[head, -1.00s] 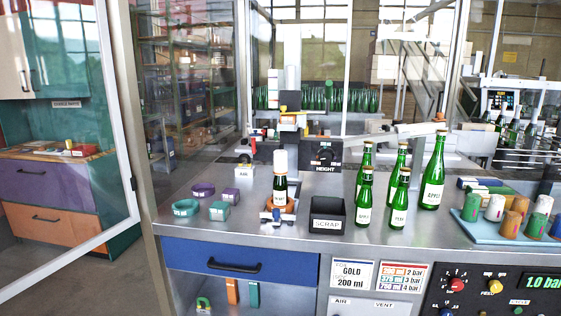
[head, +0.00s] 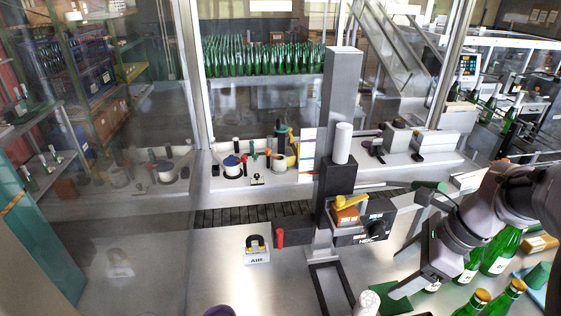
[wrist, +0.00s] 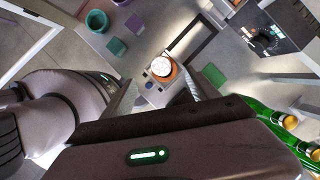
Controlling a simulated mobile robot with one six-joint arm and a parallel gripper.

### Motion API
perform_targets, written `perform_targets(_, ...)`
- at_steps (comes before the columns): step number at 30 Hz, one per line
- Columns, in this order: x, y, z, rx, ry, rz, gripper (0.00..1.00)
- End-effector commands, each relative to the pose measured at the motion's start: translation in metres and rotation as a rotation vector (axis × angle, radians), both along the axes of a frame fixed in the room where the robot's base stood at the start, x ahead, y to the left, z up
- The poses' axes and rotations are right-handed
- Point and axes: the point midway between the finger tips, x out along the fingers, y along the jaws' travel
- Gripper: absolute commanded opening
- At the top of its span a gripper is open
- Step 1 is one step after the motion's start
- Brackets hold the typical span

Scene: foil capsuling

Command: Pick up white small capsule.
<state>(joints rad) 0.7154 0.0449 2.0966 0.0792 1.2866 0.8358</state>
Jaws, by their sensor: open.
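A white capsule (head: 367,302) with dark print shows at the bottom edge of the head view, partly cut off. In the wrist view a round white top (wrist: 161,68) with a reddish mark and an orange rim shows just beyond the fingers, apparently the same capsule on the bottle in its holder. My gripper (head: 396,275) is open and empty, beside the capsule on its right in the head view. In the wrist view its fingers (wrist: 160,90) stand on either side of the line to the white top. I cannot tell the exact gap.
A grey column with a white cylinder (head: 343,142) and a control box (head: 362,226) stands behind. Green bottles (head: 500,250) stand at the right, close to my arm. An AIR block (head: 258,250) is at the left. A teal ring (wrist: 97,20) lies farther off.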

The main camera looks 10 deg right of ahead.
Motion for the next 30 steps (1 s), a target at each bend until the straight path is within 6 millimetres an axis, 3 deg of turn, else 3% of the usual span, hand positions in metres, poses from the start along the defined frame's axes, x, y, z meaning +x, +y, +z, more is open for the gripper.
perform_targets(2,0.001,-0.002,-0.002,0.011,0.01,-0.023,0.69)
perform_targets(13,0.02,0.03,-0.1,0.012,0.011,-0.021,0.69)
perform_targets(18,0.025,0.036,-0.118,0.011,0.009,-0.02,0.69)
perform_targets(24,0.032,0.046,-0.156,0.012,0.01,-0.019,0.69)
perform_targets(30,0.034,0.048,-0.163,0.009,0.008,-0.021,0.69)
